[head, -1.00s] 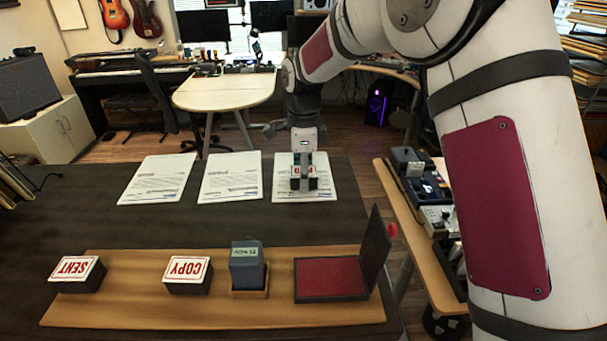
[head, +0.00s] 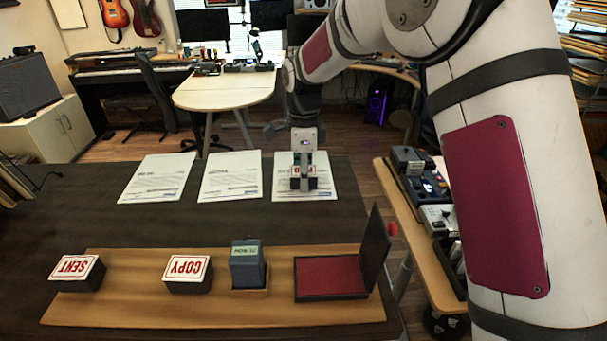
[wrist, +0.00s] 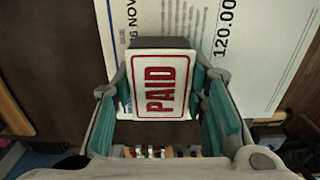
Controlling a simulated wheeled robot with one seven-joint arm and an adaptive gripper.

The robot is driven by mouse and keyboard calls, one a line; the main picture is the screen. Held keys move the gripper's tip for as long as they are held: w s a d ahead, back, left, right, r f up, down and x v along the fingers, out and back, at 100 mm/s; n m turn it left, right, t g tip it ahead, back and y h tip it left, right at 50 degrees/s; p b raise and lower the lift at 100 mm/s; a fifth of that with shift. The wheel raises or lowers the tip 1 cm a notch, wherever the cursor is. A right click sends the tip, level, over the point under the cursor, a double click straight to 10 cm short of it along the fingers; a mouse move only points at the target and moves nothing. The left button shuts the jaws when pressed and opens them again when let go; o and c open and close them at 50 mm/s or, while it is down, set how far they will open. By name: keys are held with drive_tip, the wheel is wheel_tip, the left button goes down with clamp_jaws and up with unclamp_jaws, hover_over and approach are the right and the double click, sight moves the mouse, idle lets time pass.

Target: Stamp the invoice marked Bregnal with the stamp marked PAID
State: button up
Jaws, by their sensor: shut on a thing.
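My gripper (head: 304,183) is shut on the PAID stamp, over the rightmost paper sheet (head: 335,185) on the dark desk. In the wrist view the PAID stamp (wrist: 160,85) has a white label with red lettering and a dark body, held between the two teal finger pads. Part of that sheet (wrist: 255,50) shows beyond the stamp, with "120.00" printed on it. I cannot tell whether the stamp touches the paper. A middle sheet (head: 231,177) and a left sheet (head: 157,179) lie beside it. The names on the sheets are too small to read.
A wooden board (head: 130,312) at the near side holds a SENT stamp (head: 77,272), a COPY stamp (head: 187,273), a blue-grey date stamp (head: 248,267) and an open red ink pad (head: 330,277) with its lid upright. Bare desk lies between board and sheets.

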drive_tip(key=shift+r+p, duration=0.45)
drive_tip(key=shift+r, duration=3.25)
